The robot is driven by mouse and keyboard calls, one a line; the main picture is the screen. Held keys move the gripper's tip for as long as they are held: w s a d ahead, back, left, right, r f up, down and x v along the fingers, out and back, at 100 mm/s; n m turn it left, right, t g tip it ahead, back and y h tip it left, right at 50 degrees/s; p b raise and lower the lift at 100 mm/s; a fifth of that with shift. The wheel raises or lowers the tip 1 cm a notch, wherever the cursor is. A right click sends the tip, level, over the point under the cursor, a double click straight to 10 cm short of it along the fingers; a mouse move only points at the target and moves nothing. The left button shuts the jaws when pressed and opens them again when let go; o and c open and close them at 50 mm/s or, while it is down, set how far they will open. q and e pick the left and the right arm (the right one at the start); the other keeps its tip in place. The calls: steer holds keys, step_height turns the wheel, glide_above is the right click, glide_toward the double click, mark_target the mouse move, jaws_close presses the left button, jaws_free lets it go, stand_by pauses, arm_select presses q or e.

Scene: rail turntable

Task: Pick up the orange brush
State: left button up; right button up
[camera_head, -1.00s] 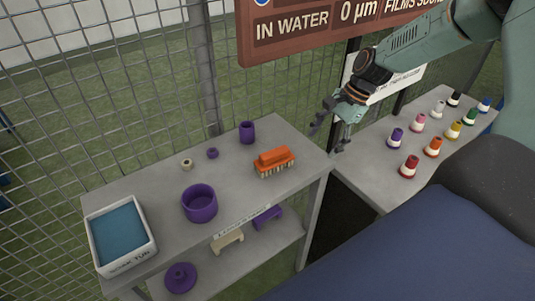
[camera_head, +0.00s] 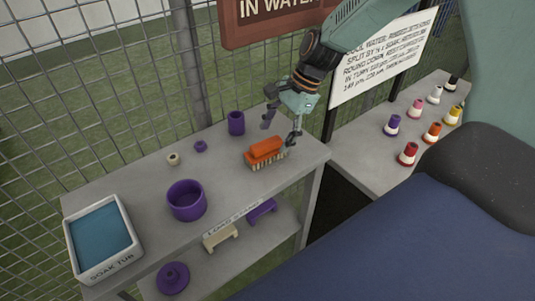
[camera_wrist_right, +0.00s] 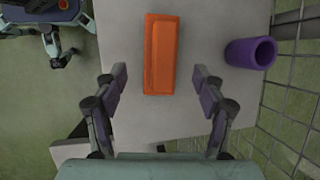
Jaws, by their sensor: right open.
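The orange brush (camera_head: 265,151) lies bristles down on the grey shelf top, near its right end. My right gripper (camera_head: 281,131) is above and just behind the brush, apart from it, with its fingers pointing down. In the right wrist view the brush (camera_wrist_right: 161,54) shows from above as a long orange block. It lies ahead of the two spread fingers (camera_wrist_right: 158,92) of the right gripper, roughly centred between them. The right gripper is open and empty. My left gripper is not seen in the head view.
A purple cylinder (camera_head: 236,123) stands behind the brush, and in the wrist view it (camera_wrist_right: 250,53) is right of it. A purple bowl (camera_head: 186,200) and a blue-filled soak tub (camera_head: 102,241) are further left. A wire fence (camera_head: 80,110) runs behind. Coloured bottles stand on the right shelf (camera_head: 370,160).

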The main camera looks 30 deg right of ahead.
mark_target(269, 142)
steer(key=shift+s+a, duration=0.1)
steer(key=shift+a, duration=0.3)
steer(key=x, duration=0.1)
steer(key=b+x, duration=0.1)
steer(key=x, duration=0.1)
steer(key=b+x, duration=0.1)
steer(key=x, duration=0.1)
steer(key=shift+w+d+f, duration=0.1)
steer(key=shift+w+d, duration=0.15)
steer(key=shift+w, duration=0.05)
steer(key=shift+s+a+r, duration=0.25)
steer(key=shift+s+r, duration=0.05)
steer(key=shift+r, duration=0.05)
steer(key=shift+c, duration=0.2)
steer(key=shift+w+d+f, duration=0.2)
steer(key=shift+w+f, duration=0.05)
steer(key=c, duration=0.4)
steer(key=shift+s+a+r, duration=0.15)
steer(key=shift+s+r, duration=0.05)
steer(key=c, duration=0.7)
steer(key=shift+w+f, duration=0.1)
steer(key=shift+w, duration=0.05)
steer(key=shift+c, duration=0.6)
